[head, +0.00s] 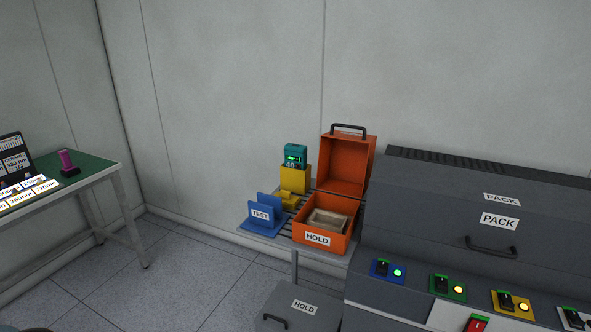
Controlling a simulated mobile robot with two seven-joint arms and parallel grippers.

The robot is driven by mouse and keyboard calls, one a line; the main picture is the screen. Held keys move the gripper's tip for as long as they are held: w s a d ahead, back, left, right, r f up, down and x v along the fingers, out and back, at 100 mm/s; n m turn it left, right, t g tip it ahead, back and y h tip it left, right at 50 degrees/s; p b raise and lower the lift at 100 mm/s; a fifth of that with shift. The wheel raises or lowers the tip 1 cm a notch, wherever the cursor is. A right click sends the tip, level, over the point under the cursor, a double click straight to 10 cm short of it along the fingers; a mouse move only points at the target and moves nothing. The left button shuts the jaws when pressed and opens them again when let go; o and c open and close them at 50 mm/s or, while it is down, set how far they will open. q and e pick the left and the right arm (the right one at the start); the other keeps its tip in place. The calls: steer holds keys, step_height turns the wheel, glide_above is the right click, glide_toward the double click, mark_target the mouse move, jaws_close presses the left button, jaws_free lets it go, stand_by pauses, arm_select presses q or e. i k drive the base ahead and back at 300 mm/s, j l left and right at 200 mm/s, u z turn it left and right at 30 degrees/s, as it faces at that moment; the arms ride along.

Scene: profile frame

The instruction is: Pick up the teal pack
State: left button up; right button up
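The teal pack (295,154) stands upright in a yellow holder (295,179) at the back of a small slatted rack. It has a green lit display and a label that seems to read 40. Its lower part is hidden inside the holder. Neither of my grippers shows in the head view.
An open orange case (322,237) marked HOLD sits right of the holder, its lid raised. A blue TEST stand (262,216) is in front on the left. A grey PACK machine (470,215) fills the right. A green-topped table (85,172) is at left; floor between is clear.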

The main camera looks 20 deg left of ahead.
mark_target(294, 155)
steer(key=i+j+z, duration=0.2)
steer(key=j, duration=0.25)
steer(key=i+j+z, duration=0.2)
steer(key=j, duration=0.25)
steer(key=i+j+z, duration=0.2)
steer(key=j, duration=0.3)
steer(key=j+z, duration=0.15)
steer(key=j, duration=0.35)
steer(key=j+z, duration=0.2)
steer(key=j, duration=0.3)
